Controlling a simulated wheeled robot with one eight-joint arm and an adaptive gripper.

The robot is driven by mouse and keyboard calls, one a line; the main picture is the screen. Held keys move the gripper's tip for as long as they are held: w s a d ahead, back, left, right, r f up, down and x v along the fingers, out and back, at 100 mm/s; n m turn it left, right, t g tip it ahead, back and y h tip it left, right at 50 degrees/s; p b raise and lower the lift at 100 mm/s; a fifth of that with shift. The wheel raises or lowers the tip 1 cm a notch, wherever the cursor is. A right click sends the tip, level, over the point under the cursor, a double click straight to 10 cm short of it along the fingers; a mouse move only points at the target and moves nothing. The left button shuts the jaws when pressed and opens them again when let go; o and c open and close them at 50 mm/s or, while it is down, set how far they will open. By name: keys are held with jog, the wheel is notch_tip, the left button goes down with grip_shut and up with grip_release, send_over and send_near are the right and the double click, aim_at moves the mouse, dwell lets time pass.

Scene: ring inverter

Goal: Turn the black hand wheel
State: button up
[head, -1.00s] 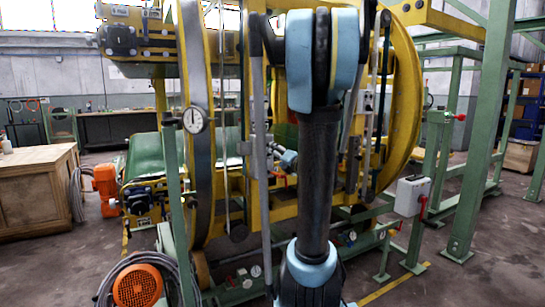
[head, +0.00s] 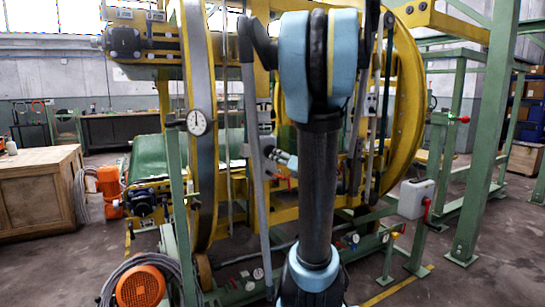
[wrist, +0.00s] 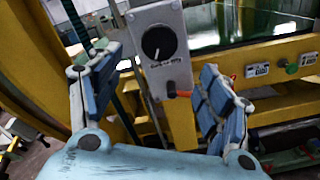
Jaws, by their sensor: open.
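In the wrist view a round black knob (wrist: 158,42) with a pale mark sits on the face of a grey box (wrist: 172,75). It is the only black wheel-like thing I see between my fingers. My gripper (wrist: 157,60) is open, its blue-padded fingers apart to the left and right of the box. The knob is beyond the fingertips, and nothing is held.
The yellow ring frame (head: 405,110) stands around and behind my arm. A dial gauge (head: 198,122) is on its left. A light grey box (head: 416,198) and green posts (head: 485,130) stand to the right. An orange motor (head: 140,287) and a wooden crate (head: 38,190) are at left.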

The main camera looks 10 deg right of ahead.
aim_at(271, 152)
jog(key=s+d+m, duration=0.1)
jog(key=s+m, duration=0.1)
jog(key=m, duration=1)
jog(key=s+m, duration=0.3)
jog(key=m, duration=0.8)
jog(key=x, duration=1.7)
jog(key=shift+w+d+r, duration=0.1)
jog(key=shift+w+r, duration=0.05)
jog(key=shift+w, duration=0.25)
jog(key=shift+c, duration=0.5)
jog(key=c, duration=1)
